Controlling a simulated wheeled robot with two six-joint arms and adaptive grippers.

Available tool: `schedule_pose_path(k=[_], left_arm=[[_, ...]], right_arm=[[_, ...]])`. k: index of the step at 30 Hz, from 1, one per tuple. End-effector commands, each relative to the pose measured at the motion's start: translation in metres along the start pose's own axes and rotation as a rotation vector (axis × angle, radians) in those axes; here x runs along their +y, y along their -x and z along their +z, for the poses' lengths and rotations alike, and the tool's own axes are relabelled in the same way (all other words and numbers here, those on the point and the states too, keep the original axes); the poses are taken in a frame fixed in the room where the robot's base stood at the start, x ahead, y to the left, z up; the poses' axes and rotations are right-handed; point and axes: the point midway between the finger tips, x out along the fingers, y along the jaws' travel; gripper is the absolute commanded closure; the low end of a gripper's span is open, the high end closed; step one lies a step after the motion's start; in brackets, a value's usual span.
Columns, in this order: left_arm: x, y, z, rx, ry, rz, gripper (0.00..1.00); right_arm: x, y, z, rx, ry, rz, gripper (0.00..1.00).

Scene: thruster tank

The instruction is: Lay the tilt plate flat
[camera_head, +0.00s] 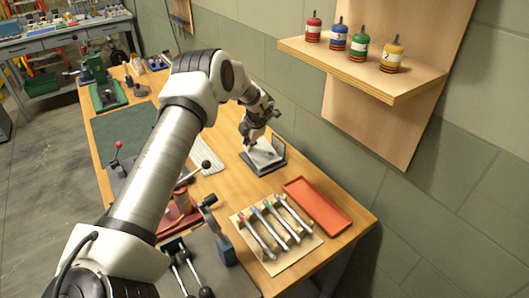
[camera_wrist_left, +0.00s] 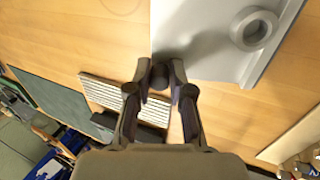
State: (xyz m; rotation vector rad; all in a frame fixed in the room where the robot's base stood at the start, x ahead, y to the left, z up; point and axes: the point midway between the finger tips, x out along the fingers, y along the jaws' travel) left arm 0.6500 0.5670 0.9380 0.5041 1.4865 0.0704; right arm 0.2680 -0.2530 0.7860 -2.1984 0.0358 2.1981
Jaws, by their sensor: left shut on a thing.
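The tilt plate (camera_head: 263,157) is a light grey plate on a dark base near the wall side of the bench. It fills the upper right of the left wrist view (camera_wrist_left: 205,62), with a grey ring (camera_wrist_left: 254,28) on it. My left gripper (camera_head: 250,141) is over the plate's far edge, pointing down. In the left wrist view my left gripper (camera_wrist_left: 160,76) is shut on a dark round knob (camera_wrist_left: 160,75) beside the plate's edge. The arm partly hides the plate; its exact angle is hard to tell. My right gripper is not in view.
A red tray (camera_head: 318,206) and a board with several coloured-ended tools (camera_head: 270,228) lie toward the front. A white keyboard-like panel (camera_head: 203,157) and dark green mat (camera_head: 122,130) lie left. A wall shelf (camera_head: 365,75) carries several coloured weights. Black-knobbed levers stand near my arm.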

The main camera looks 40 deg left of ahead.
Motion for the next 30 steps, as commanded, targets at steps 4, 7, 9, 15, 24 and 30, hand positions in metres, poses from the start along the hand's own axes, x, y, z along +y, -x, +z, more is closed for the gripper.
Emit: schedule_pose_path(k=[4,7,9,15,24,30], left_arm=[[-0.002,-0.006,-0.002,0.009,0.001,-0.018,1.00],[-0.002,-0.008,-0.002,0.010,0.002,-0.034,1.00],[-0.002,-0.009,-0.002,0.010,0.002,-0.046,1.00],[-0.002,-0.013,-0.002,0.009,0.002,-0.079,1.00],[-0.002,-0.012,-0.002,0.008,-0.001,-0.096,1.00],[-0.002,-0.012,-0.002,0.008,-0.001,-0.096,1.00]], right_arm=[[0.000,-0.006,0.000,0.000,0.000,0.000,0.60],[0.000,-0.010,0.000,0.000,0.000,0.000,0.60],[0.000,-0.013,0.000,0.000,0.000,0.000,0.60],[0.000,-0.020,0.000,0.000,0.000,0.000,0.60],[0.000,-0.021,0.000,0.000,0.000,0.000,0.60],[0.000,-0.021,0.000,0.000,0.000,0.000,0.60]])
